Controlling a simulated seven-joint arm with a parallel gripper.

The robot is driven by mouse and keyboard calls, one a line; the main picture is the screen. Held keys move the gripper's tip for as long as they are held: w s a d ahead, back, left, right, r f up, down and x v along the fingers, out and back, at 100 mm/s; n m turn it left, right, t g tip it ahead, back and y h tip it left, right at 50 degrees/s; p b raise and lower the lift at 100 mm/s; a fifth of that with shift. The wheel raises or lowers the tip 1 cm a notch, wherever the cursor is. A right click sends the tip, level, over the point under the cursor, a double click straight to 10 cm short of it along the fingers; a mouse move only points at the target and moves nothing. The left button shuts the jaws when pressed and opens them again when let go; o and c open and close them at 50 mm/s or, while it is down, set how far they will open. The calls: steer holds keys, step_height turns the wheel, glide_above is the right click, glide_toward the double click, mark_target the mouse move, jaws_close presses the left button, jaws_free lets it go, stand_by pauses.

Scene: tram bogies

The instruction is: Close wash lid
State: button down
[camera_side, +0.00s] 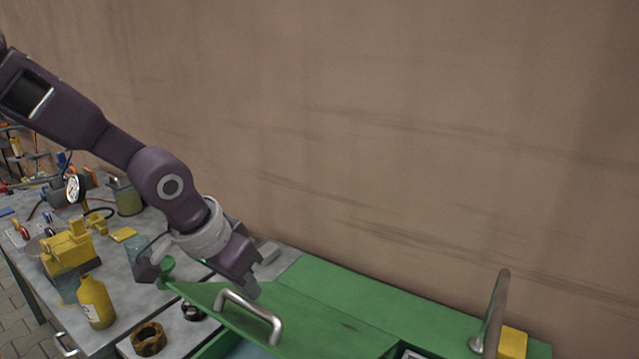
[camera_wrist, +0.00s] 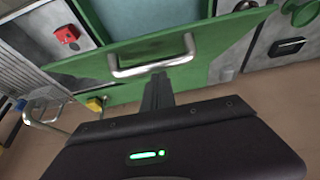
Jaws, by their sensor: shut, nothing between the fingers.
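The green wash lid (camera_side: 325,332) stands partly raised and tilted in the side view, with a curved metal handle (camera_side: 249,312) on its face. In the wrist view the lid (camera_wrist: 215,52) spans the picture and its handle (camera_wrist: 153,62) lies just beyond my fingertips. My gripper (camera_side: 248,290) is shut and empty, pointing down close to the lid's upper left part, near the handle. It also shows in the wrist view (camera_wrist: 158,80). I cannot tell whether the fingers touch the lid. The pale blue wash basin (camera_wrist: 150,14) shows past the lid's edge.
A green cabinet top (camera_side: 400,298) runs behind the lid, along the wall. A metal tap (camera_side: 492,315) with a yellow block (camera_side: 513,343) stands at right. On the grey bench at left are a yellow bottle (camera_side: 94,302), a yellow vise (camera_side: 68,250) and a brown ring (camera_side: 148,339).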

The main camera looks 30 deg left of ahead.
steer(key=s+f, duration=0.6)
steer(key=f, duration=0.2)
steer(key=shift+s+f, duration=0.25)
steer(key=shift+s, duration=0.15)
steer(key=shift+r, duration=0.1)
step_height(320, 180, up, 13)
steer(key=w+g, duration=0.3)
steer(key=g, duration=0.3)
step_height(320, 180, down, 13)
steer(key=s, duration=0.2)
steer(key=shift+d, duration=0.35)
steer(key=shift+s+f, duration=0.1)
steer(key=shift+f, duration=0.1)
